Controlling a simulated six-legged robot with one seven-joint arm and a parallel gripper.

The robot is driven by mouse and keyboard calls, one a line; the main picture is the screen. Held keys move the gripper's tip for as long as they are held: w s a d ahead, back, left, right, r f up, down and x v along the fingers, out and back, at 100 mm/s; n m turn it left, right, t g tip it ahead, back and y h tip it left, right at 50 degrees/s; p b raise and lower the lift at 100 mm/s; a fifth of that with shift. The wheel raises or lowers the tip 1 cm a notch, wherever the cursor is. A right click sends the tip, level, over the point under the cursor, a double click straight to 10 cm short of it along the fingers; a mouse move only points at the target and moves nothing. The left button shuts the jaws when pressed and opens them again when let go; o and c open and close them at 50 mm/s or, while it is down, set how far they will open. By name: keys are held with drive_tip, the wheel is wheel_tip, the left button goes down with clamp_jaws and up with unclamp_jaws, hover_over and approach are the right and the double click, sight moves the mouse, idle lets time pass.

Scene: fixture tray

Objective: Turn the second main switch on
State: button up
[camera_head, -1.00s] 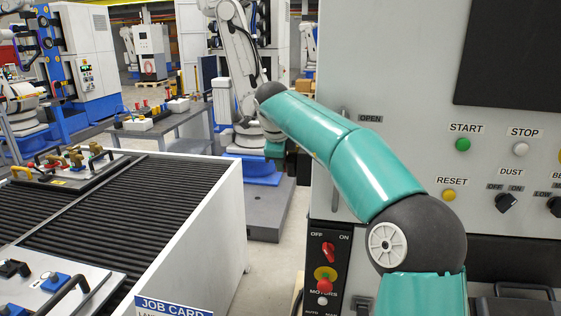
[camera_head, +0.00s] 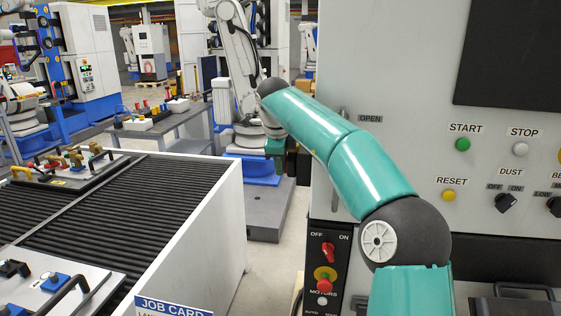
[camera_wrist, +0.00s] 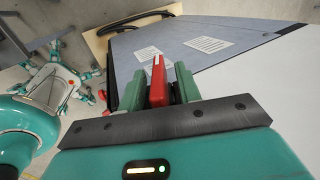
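In the wrist view a red switch handle (camera_wrist: 157,84) with a white line on it stands between the two green fingers of my gripper (camera_wrist: 160,82). The fingers flank it closely; I cannot tell whether both press on it. Its labels do not show there. In the head view my teal arm reaches away to the back, and my gripper is hidden. A red rotary switch (camera_head: 328,252) marked OFF and ON sits on a black panel at the lower middle. I cannot tell from these frames which one is the second main switch.
A grey machine front (camera_head: 400,150) with push buttons and knobs fills the right side. A white-sided roller conveyor (camera_head: 205,235) stands at the left. In the wrist view, a grey panel with white labels (camera_wrist: 208,44) lies beyond my fingers.

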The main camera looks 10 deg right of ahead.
drive_tip(key=v, duration=1.4)
